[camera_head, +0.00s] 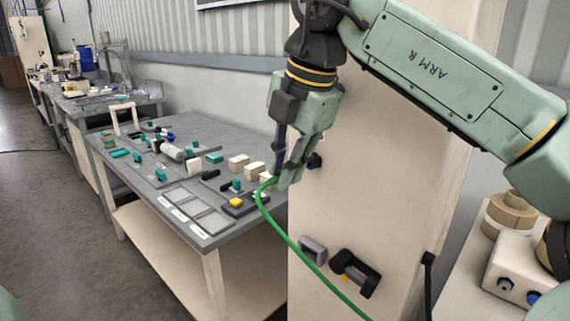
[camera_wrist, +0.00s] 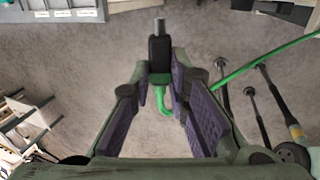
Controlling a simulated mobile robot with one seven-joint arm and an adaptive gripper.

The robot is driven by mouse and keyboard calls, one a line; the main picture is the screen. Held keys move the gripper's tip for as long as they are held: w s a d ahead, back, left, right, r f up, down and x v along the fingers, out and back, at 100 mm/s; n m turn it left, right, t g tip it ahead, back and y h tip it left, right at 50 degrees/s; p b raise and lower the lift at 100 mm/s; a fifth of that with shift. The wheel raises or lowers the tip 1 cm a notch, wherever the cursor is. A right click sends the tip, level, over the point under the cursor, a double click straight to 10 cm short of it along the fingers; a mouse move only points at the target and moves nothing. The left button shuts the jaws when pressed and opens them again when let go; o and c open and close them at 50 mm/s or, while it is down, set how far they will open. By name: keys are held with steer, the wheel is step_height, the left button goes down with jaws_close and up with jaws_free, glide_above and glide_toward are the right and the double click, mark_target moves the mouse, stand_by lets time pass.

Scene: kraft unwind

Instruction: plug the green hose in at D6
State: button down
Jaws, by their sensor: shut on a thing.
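My gripper (camera_head: 285,180) is at the left edge of the cream column, shut on the plug end of the green hose (camera_head: 292,243). In the wrist view the plug (camera_wrist: 159,52), a black body with a grey tip, points up between my purple-padded fingers (camera_wrist: 160,95). A green collar and bent hose end show below it. The hose also crosses the right of the wrist view (camera_wrist: 265,65). In the head view it hangs down to the bottom edge. A dark round fitting (camera_head: 314,160) is on the column just right of my gripper. I cannot read any D6 label.
A grey workbench (camera_head: 215,235) with trays and small parts stands left of the column (camera_head: 385,215). A grey fitting (camera_head: 312,249) and a black holder (camera_head: 356,273) are low on the column. A white box (camera_head: 515,272) with round ports is at right. Floor is clear at left.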

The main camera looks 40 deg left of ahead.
steer(key=shift+f, duration=0.1)
stand_by(0.5)
steer(key=shift+w+d+r+p, duration=0.1)
steer(key=shift+w+r+p, duration=0.15)
steer(key=shift+w+p, duration=0.25)
stand_by(0.9)
steer(key=shift+s+f, duration=0.2)
steer(key=shift+s, duration=0.2)
stand_by(0.8)
steer(key=shift+w, duration=0.15)
stand_by(0.6)
steer(key=shift+f+p, duration=0.1)
steer(key=shift+p, duration=0.25)
steer(key=shift+r+p, duration=0.2)
steer(key=shift+p, duration=0.1)
stand_by(0.7)
steer(key=shift+s+f, duration=0.15)
steer(key=shift+s, duration=0.25)
steer(key=shift+s+a, duration=0.15)
steer(key=shift+s, duration=0.9)
steer(key=shift+s+a, duration=0.15)
steer(key=shift+s, duration=0.85)
